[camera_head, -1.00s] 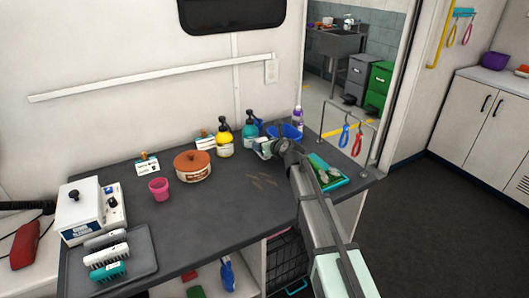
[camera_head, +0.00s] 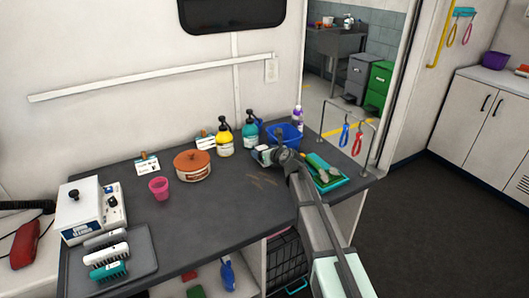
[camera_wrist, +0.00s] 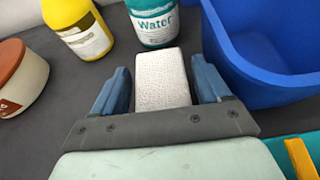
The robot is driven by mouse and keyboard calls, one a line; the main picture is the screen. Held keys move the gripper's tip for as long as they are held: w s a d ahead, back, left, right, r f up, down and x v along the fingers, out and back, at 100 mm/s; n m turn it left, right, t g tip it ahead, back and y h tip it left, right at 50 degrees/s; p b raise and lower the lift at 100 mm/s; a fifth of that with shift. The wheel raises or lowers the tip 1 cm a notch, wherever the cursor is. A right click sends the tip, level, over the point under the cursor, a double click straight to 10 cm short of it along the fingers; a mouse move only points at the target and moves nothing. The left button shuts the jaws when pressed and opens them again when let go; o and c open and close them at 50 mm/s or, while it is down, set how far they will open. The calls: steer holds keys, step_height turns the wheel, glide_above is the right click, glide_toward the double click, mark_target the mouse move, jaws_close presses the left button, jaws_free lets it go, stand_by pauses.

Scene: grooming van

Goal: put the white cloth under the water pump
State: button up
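The white cloth (camera_wrist: 161,80) is a small, textured white pad. In the wrist view it lies between the fingers of my gripper (camera_wrist: 161,88), with thin gaps at its sides. The gripper looks open around it; the cloth's near end is hidden by the gripper. In the head view my gripper (camera_head: 266,155) is low over the counter, in front of the bottles. The water pump (camera_head: 250,131) is a teal bottle with a dark pump head. It stands upright just beyond the cloth; its "Water" label (camera_wrist: 155,25) shows in the wrist view.
A blue tub (camera_head: 291,134) stands close on the right. A yellow pump bottle (camera_head: 224,138) is left of the water pump. A round lidded pot (camera_head: 192,168) and pink cup (camera_head: 158,188) stand further left. A teal tray (camera_head: 335,184) lies right. The front middle counter is clear.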

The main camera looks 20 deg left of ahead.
steer(key=shift+r, duration=0.1)
steer(key=shift+s+d+r, duration=0.1)
steer(key=shift+s, duration=0.05)
steer(key=v, duration=1.1)
steer(key=shift+s+d+r, duration=0.2)
